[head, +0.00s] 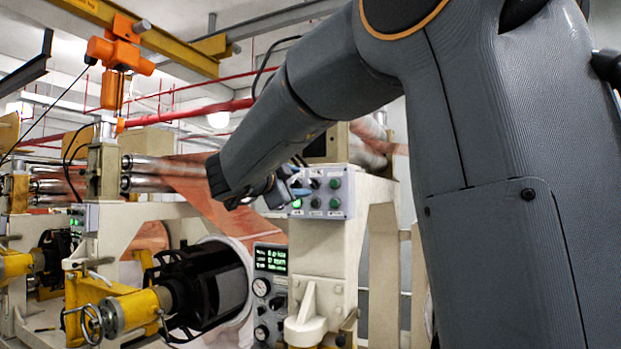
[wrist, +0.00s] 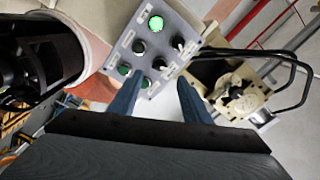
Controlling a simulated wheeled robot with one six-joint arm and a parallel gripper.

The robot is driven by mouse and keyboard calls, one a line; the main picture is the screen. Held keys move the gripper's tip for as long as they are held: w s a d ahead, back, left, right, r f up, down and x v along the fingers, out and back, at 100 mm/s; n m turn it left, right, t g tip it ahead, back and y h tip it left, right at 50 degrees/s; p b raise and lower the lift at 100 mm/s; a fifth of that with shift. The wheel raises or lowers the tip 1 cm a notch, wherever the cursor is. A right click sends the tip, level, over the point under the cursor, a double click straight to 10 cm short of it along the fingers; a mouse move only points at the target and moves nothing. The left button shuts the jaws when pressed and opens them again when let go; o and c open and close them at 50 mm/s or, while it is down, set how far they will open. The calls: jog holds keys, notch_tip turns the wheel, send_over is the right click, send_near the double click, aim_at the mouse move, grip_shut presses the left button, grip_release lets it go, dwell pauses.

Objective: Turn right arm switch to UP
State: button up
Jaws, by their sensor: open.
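A grey control panel (head: 347,196) is mounted on the cream machine post in the head view. It carries several black rotary switches and green buttons, one of them lit. In the wrist view the panel (wrist: 188,22) appears tilted, with the lit green button (wrist: 156,23) at its top. A black switch (wrist: 159,63) shows between the fingers, and another black switch (wrist: 178,43) lies above it. The labels are too small to read, so I cannot tell which is the right arm switch. My gripper (wrist: 159,79) is open and empty in front of the panel; it partly covers it in the head view (head: 297,185).
A dark roller (head: 205,285) with a yellow chuck sits at lower left. A gauge panel (head: 270,290) stands below the control panel. In the wrist view, a cream fixture with a black knob (wrist: 236,92) and black cables lies to the right.

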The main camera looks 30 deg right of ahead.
aim_at(311, 184)
jog(key=p+x, duration=0.2)
jog(key=x, duration=0.5)
jog(key=shift+w+d+f, duration=0.1)
jog(key=shift+d, duration=0.05)
jog(key=c, duration=1)
jog(key=shift+c, duration=0.2)
